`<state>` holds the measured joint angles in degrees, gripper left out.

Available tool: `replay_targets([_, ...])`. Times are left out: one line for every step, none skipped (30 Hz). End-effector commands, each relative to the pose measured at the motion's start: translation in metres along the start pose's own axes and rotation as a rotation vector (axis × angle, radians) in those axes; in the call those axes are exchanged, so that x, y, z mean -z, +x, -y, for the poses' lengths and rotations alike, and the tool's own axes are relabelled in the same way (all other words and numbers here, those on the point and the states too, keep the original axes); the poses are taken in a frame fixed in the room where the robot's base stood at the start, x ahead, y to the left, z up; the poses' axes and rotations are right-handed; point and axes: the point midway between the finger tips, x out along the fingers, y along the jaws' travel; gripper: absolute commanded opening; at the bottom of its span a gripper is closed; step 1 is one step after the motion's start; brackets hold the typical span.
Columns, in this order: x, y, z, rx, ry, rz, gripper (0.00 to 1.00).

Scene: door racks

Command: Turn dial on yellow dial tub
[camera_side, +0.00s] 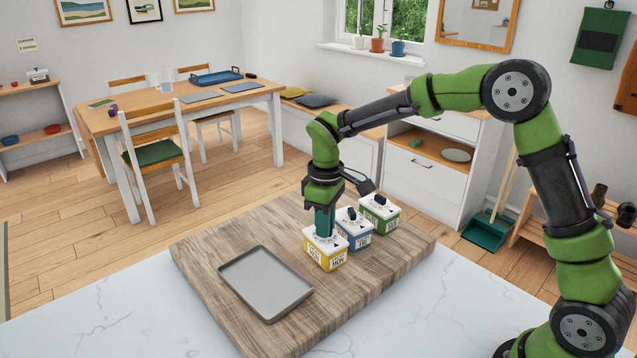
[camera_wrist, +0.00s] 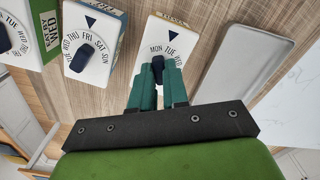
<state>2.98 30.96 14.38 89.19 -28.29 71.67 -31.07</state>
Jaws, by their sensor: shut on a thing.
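The yellow dial tub (camera_side: 324,255) stands on the wooden board, nearest the grey tray, with a white top and a label that seems to read MON. In the wrist view its white top (camera_wrist: 172,32) shows day letters MON, TUE, WED around the dial. My gripper (camera_side: 323,232) points straight down over the tub. In the wrist view its green fingers (camera_wrist: 158,85) are shut on the black dial knob (camera_wrist: 157,65). The rest of the dial is hidden behind the fingers.
A blue dial tub (camera_side: 355,229) and a green dial tub (camera_side: 380,214) stand in a row close behind the yellow one. A grey tray (camera_side: 265,283) lies on the wooden board (camera_side: 200,245), empty. White marble counter (camera_side: 130,310) surrounds the board's front.

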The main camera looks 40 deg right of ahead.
Motion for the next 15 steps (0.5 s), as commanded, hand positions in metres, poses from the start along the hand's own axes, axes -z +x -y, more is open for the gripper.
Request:
replay_targets([0.0003, -0.0005, 0.0007, 0.000, 0.028, -0.001, 0.00])
replay_targets([0.0002, -0.0005, 0.0006, 0.000, 0.049, -0.001, 0.00])
replay_targets([0.0001, -0.0005, 0.0002, -0.001, 0.078, -0.001, 0.00])
replay_targets([0.0002, -0.0005, 0.0004, -0.001, 0.101, -0.001, 0.00])
replay_targets([0.0003, -0.0005, 0.0006, -0.001, 0.123, -0.001, 0.00])
replay_targets([0.0002, -0.0005, 0.0006, -0.001, 0.155, -0.001, 0.00])
replay_targets([0.0002, -0.0005, 0.0005, 0.000, 0.180, -0.001, 0.00])
replay_targets([0.0002, -0.0005, 0.0005, 0.000, 0.203, -0.001, 0.00])
replay_targets([0.0002, -0.0005, 0.0005, 0.000, 0.234, -0.001, 0.00])
replay_targets([0.0002, -0.0005, 0.0004, -0.001, 0.257, -0.001, 0.00])
replay_targets([0.0002, -0.0005, 0.0005, -0.001, 0.280, -0.001, 0.00])
replay_targets([0.0003, -0.0005, 0.0006, 0.000, 0.309, -0.001, 0.00])
replay_targets([0.0002, -0.0005, 0.0005, 0.000, 0.330, -0.001, 0.00])
replay_targets([0.0002, -0.0006, 0.0003, 0.000, 0.352, -0.001, 0.00])
replay_targets([0.0002, -0.0006, 0.0004, 0.000, 0.377, -0.001, 0.00])
